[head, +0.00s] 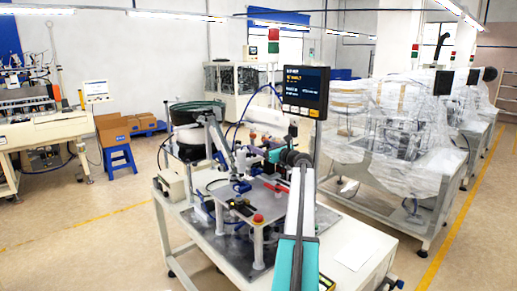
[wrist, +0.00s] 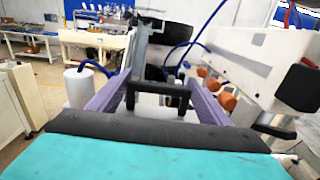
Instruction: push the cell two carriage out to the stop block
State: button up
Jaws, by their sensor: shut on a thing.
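My gripper shows in the wrist view (wrist: 158,78) as two purple fingers reaching forward. A black U-shaped handle (wrist: 158,112) sits between them, and the fingers are shut on it. A grey metal upright (wrist: 140,48) rises just beyond the handle. I take the handle to be on the cell two carriage, but no label shows. In the head view my white and teal arm reaches over the machine table (head: 345,232), and its end hides the grasp. I cannot make out the stop block in either view.
A dark green bowl feeder (head: 195,106) stands at the table's back left. A dark display (head: 305,88) stands behind my arm. A red button (head: 258,218) is near the front. In the wrist view, a white housing with orange-brown knobs (wrist: 227,101) is close on the right; a white cylinder (wrist: 85,86) is left.

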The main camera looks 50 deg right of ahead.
jog(key=shift+w+a+r, duration=0.1)
jog(key=shift+w+r, duration=0.2)
jog(key=shift+w, duration=0.1)
jog(key=o, duration=1.5)
jog(key=shift+w+f, duration=0.2)
jog(key=shift+w, duration=0.05)
jog(key=shift+s, duration=0.25)
jog(key=shift+f, duration=0.1)
